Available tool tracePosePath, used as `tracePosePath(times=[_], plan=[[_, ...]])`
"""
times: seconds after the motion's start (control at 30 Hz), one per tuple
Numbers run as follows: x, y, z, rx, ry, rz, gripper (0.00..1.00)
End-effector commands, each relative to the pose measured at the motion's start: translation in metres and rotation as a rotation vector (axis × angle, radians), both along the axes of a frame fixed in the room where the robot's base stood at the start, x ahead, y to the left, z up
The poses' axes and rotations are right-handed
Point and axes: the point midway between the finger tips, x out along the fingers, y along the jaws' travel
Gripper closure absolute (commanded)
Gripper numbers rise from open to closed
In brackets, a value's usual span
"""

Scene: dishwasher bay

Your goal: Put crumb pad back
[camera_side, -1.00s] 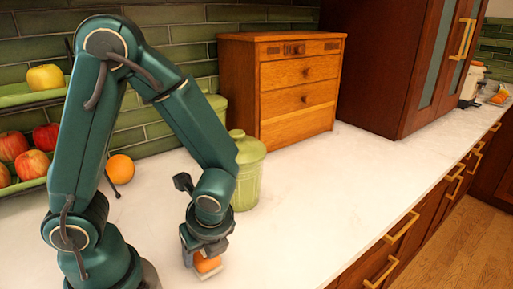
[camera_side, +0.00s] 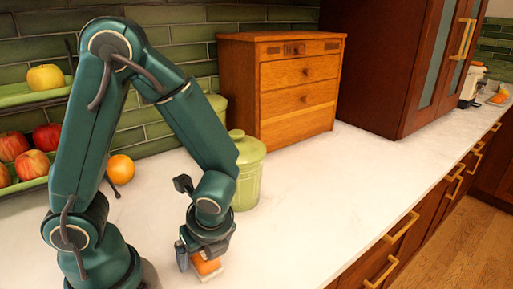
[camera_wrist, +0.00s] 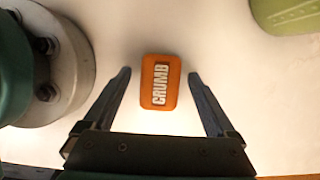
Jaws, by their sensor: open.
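The crumb pad (camera_wrist: 160,82) is a small orange block with white "CRUMB" lettering. In the wrist view it lies on the pale counter, between and slightly beyond my open fingers, with a gap on each side. In the side view the orange pad (camera_side: 206,265) shows low at my gripper (camera_side: 200,264), with a pale lower layer, partly hidden by the fingers. My gripper (camera_wrist: 160,100) is open, points down and holds nothing.
A green lidded canister (camera_side: 247,172) stands behind my gripper; a green edge (camera_wrist: 285,14) shows in the wrist view. A wooden drawer chest (camera_side: 290,90) stands farther back. A tiered fruit rack (camera_side: 30,95) and an orange (camera_side: 121,169) are at left.

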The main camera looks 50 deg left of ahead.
Motion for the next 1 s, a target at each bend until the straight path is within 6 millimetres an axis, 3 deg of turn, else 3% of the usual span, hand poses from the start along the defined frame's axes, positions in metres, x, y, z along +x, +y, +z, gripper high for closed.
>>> tracePosePath(times=[0.6,0.87,1.0], plan=[[0.001,-0.040,0.094,-0.004,-0.006,-0.001,0.09],[0.000,-0.046,0.111,-0.013,-0.014,0.024,0.09],[-0.004,-0.042,0.118,-0.101,-0.114,0.214,0.09]])
